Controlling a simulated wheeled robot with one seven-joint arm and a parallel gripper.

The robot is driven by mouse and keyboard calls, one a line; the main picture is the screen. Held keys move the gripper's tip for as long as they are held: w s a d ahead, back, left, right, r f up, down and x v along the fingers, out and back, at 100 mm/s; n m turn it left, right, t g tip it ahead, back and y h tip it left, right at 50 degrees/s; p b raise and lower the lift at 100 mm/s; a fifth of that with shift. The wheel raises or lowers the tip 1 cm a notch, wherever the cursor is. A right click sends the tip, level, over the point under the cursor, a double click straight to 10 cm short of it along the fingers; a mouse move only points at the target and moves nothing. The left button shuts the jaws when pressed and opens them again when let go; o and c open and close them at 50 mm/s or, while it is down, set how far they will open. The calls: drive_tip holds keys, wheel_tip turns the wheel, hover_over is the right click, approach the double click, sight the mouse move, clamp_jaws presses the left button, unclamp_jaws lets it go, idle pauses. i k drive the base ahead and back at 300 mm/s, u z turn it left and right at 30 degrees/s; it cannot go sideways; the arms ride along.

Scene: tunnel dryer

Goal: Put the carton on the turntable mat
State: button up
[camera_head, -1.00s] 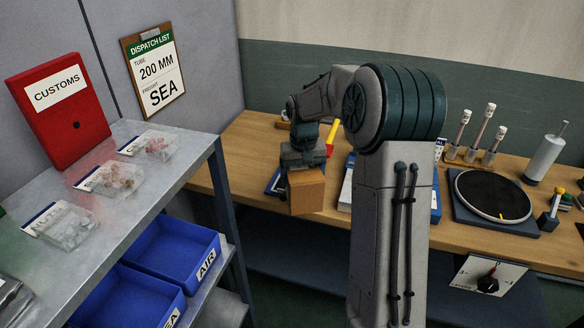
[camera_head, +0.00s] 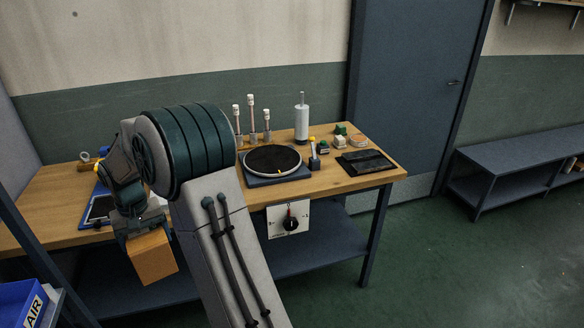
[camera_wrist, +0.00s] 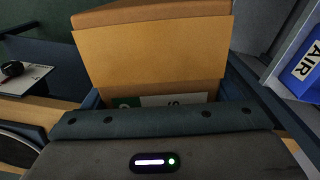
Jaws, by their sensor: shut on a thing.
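In the wrist view the carton (camera_wrist: 155,50) fills the upper middle, beyond the gripper body; the fingertips are hidden there. The turntable mat (camera_head: 272,159) is a round black disc with a light rim and a small yellow mark. It lies on a dark blue square base on the bench, to the right of my gripper, and its top is bare.
Sample tubes (camera_head: 252,118) stand behind the turntable. A white cylinder (camera_head: 301,120), small stamps (camera_head: 340,135) and a black pad (camera_head: 366,162) are to its right. A dial panel (camera_head: 290,218) hangs below the bench edge. A blue AIR bin (camera_head: 28,303) is at lower left.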

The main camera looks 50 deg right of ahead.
sight(272, 158)
drive_tip(key=k, duration=0.95)
drive_tip(key=z, duration=2.3)
drive_tip(key=i, duration=1.95)
drive_tip(key=u, duration=2.2)
drive_tip(key=i, duration=0.55)
drive_tip(key=u, duration=0.1)
